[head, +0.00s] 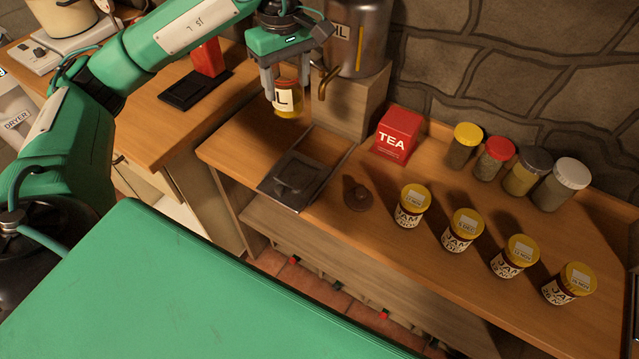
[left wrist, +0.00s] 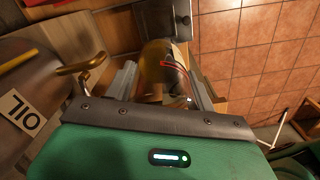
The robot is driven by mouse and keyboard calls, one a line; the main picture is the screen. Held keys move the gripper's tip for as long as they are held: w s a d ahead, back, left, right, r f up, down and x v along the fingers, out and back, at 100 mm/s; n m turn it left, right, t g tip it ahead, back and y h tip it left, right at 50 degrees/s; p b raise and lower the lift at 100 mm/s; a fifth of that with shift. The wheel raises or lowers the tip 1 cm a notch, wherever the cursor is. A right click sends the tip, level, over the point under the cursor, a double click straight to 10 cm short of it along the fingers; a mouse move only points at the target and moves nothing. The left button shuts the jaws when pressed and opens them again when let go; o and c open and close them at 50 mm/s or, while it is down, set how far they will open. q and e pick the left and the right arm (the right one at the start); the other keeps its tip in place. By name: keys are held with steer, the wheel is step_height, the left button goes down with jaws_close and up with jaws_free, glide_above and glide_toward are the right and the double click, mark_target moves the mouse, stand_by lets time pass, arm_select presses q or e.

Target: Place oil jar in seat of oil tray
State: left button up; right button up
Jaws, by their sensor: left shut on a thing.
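The oil jar (head: 287,101) has a pale label ending in "L" and a yellowish lower part. My left gripper (head: 286,92) is shut on it and holds it upright in the air, beside the brass tap of the oil drum. In the left wrist view the jar (left wrist: 158,66) sits between the fingers of the left gripper (left wrist: 162,85). The dark grey oil tray (head: 272,188) lies on the bench, below and in front of the jar, with a raised shape in its middle. The jar is apart from the tray. My right gripper is in neither view.
The metal oil drum (head: 359,30) stands on a wooden block (head: 352,108). A red tea box (head: 398,134), a brown round lid (head: 359,197), several jam jars (head: 410,207) and several capped spice jars (head: 495,158) stand to the right. A black tray (head: 190,91) lies on the left counter.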

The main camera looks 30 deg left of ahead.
arm_select(q)
steer(key=shift+d, duration=0.35)
steer(key=shift+s+d+f, duration=0.1)
steer(key=shift+f, duration=0.25)
step_height(320, 180, down, 19)
steer(key=shift+p, duration=0.75)
steer(key=shift+f, duration=0.2)
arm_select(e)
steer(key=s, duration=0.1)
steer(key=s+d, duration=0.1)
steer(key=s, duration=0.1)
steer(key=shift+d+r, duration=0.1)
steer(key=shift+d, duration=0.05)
